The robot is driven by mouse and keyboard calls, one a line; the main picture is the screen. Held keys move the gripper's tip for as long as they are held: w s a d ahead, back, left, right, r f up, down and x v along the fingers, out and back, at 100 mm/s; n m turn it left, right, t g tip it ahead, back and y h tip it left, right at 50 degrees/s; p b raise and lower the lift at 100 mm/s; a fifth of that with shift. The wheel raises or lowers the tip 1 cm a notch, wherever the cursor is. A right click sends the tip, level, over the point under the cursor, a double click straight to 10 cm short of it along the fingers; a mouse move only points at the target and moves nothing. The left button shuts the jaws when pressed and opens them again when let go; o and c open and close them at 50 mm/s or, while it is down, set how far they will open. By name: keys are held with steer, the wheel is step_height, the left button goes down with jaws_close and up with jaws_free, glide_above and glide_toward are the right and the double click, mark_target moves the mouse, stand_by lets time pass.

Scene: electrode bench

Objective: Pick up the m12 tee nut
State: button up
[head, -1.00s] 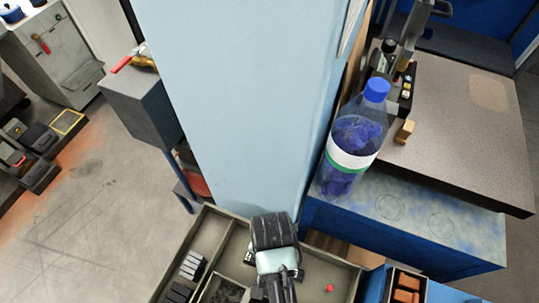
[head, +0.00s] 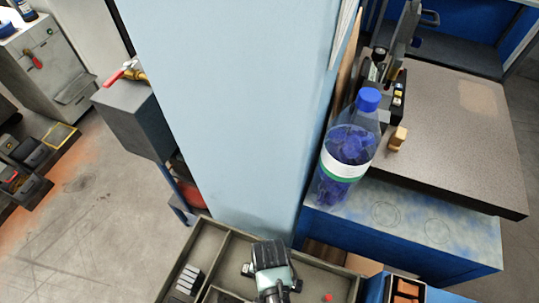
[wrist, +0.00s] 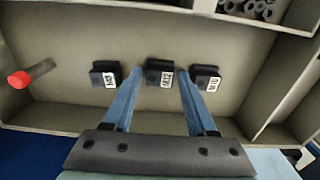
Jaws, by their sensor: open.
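Three dark tee nuts with white labels lie in a row on a tray floor in the wrist view. The middle one is the M12 tee nut (wrist: 158,77), as far as its small label can be read. The left nut (wrist: 105,75) and right nut (wrist: 205,79) have labels that are hard to read. My gripper (wrist: 160,73) is open, with its two blue fingers on either side of the middle nut in the picture. I cannot tell its height above the nut. In the head view the nuts are hidden or out of frame.
The tray's compartment walls (wrist: 262,85) stand near the right nut. A red-ended rod (wrist: 20,79) lies at the left. Several grey tubes (wrist: 250,8) lie in a compartment beyond. In the head view, a pale blue column (head: 230,110) and a bottle (head: 345,160) stand beyond the tray.

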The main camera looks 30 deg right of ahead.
jaws_close()
steer(key=shift+r, duration=0.1)
